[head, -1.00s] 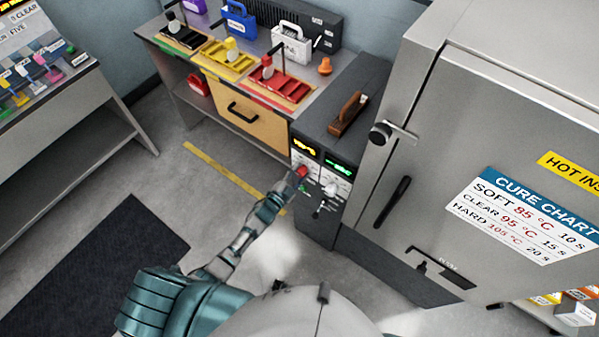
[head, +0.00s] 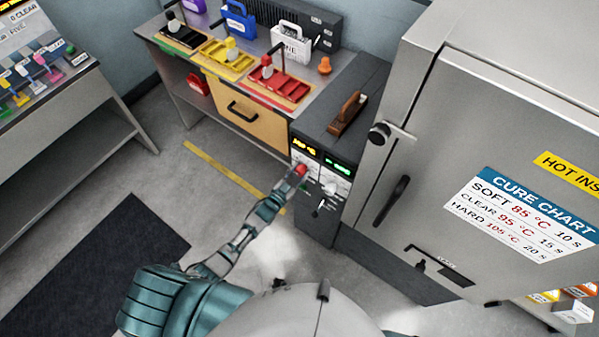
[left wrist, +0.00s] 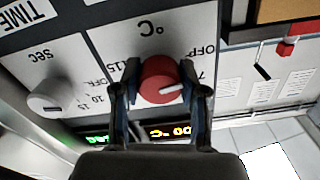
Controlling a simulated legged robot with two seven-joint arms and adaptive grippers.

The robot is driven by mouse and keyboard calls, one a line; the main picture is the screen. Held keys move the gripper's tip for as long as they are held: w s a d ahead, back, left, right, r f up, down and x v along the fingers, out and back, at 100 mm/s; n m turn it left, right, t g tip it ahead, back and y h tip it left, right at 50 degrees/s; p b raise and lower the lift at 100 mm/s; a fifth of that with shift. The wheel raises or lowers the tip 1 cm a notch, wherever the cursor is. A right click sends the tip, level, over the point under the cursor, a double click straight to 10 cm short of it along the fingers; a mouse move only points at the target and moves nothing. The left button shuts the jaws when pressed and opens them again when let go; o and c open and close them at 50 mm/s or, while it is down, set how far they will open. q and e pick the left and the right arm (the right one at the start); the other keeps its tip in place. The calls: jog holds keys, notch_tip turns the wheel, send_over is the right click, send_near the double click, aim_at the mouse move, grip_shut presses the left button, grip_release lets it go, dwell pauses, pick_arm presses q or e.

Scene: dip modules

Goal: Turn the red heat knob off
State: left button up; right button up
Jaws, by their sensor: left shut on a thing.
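The red heat knob (left wrist: 160,80) sits on the control panel's °C dial, and its white pointer line points to the right in the left wrist view, between upside-down dial marks. In the head view the red knob (head: 300,170) shows at the end of my left arm. My left gripper (left wrist: 162,90) has its two fingers on either side of the knob and is shut on it. In the head view the left gripper (head: 290,184) is small against the panel. My right gripper is not in view.
A white timer knob (left wrist: 45,98) marked SEC is beside the °C dial. Yellow and green displays (head: 337,167) are on the panel. The grey oven door (head: 440,150) with a cure chart stands to the right. A bench with coloured trays (head: 275,90) is behind.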

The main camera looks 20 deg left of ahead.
pick_arm(q)
jog(key=shift+s+f, duration=0.25)
jog(key=shift+f, duration=0.25)
jog(key=o, duration=1.1)
jog(key=shift+o, duration=0.2)
jog(key=shift+w+r, duration=0.15)
jog(key=shift+a, duration=0.1)
jog(key=v, duration=1.2)
